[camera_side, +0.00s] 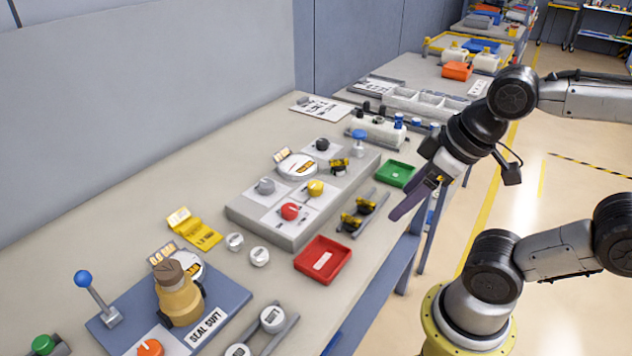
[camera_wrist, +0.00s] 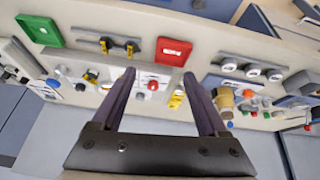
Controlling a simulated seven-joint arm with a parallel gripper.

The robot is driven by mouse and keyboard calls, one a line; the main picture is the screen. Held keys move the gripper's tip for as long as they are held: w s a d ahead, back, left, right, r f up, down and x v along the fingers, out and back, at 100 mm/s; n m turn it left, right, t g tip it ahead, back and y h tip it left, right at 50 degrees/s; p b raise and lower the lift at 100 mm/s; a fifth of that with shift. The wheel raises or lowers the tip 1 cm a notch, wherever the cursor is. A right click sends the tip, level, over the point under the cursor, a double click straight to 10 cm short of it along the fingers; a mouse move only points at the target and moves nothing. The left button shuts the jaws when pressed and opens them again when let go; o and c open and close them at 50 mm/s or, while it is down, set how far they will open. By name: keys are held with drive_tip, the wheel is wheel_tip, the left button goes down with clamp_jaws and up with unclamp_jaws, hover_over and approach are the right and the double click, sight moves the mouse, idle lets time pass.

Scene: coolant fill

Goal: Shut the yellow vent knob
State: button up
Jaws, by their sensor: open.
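The yellow vent knob (camera_side: 315,188) sits on a white plate on the raised grey panel (camera_side: 330,215), between the red knob (camera_side: 290,211) and the round dial (camera_side: 298,167). My gripper (camera_side: 397,213) is in the air to the right of the panel, near the table's front edge, apart from the knob. Its purple fingers are spread and empty. In the wrist view my gripper (camera_wrist: 159,75) frames the red knob (camera_wrist: 153,86) and the grey knob (camera_wrist: 140,96) further off. I cannot pick out the yellow knob there; the left finger may cover it.
A red tray (camera_side: 323,260) and a green tray (camera_side: 396,173) lie along the front edge. Black-and-yellow parts (camera_side: 351,220) sit on a rail between them. A blue-topped valve (camera_side: 359,140) stands behind.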

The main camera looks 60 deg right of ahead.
drive_tip(key=w+r+n, duration=0.4)
drive_tip(key=w+r, duration=0.1)
drive_tip(key=r, duration=0.2)
drive_tip(key=n+g, duration=0.2)
drive_tip(key=g, duration=0.3)
hover_over(316, 184)
wheel_tip(316, 184, down, 7)
wheel_tip(316, 184, down, 13)
clamp_jaws()
